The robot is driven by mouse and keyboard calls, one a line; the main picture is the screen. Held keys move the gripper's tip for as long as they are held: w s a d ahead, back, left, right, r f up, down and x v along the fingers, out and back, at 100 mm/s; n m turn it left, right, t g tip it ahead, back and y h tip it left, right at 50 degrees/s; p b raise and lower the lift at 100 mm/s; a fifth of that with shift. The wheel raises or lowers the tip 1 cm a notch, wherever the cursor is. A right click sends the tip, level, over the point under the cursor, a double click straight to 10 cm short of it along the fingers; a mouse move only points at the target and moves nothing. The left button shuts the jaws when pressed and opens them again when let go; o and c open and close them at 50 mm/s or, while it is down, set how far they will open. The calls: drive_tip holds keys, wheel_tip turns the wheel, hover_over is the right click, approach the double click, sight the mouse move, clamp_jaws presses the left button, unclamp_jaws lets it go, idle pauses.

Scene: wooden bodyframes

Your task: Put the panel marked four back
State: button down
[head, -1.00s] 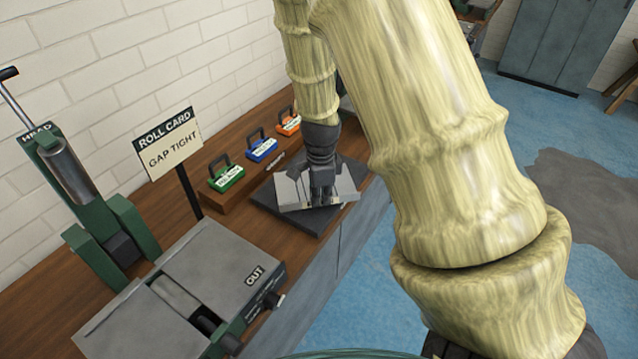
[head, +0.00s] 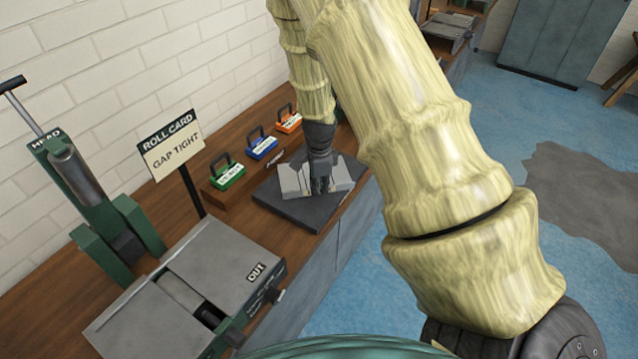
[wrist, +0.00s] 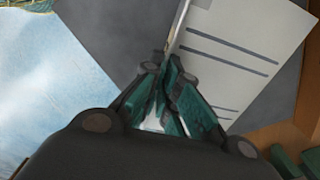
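A pale grey panel (head: 297,182) is at the dark square pad (head: 318,216) on the bench. The wrist view shows its face (wrist: 235,50) with several parallel lines and a thin raised edge; a number cannot be read. My gripper (head: 320,187) points down at the panel's middle. In the wrist view my fingertips (wrist: 168,62) come together at the raised edge, shut on it. My fingers hide part of the panel. I cannot tell whether the panel touches the pad or is slightly above it.
Green (head: 227,172), blue (head: 262,144) and orange (head: 288,119) handled blocks stand on a wooden ledge behind the pad. A roll card sign (head: 171,145), a green head press (head: 85,195) and a grey roller machine (head: 220,262) stand left. Blue floor (head: 400,265) lies right.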

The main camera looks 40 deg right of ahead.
idle(0.3)
drive_tip(key=c, duration=1.6)
unclamp_jaws()
drive_tip(key=shift+f, duration=0.1)
drive_tip(key=shift+c, duration=0.2)
wheel_tip(320, 180, up, 12)
drive_tip(key=b, duration=0.2)
drive_tip(key=shift+s, duration=0.15)
drive_tip(key=shift+a, duration=0.15)
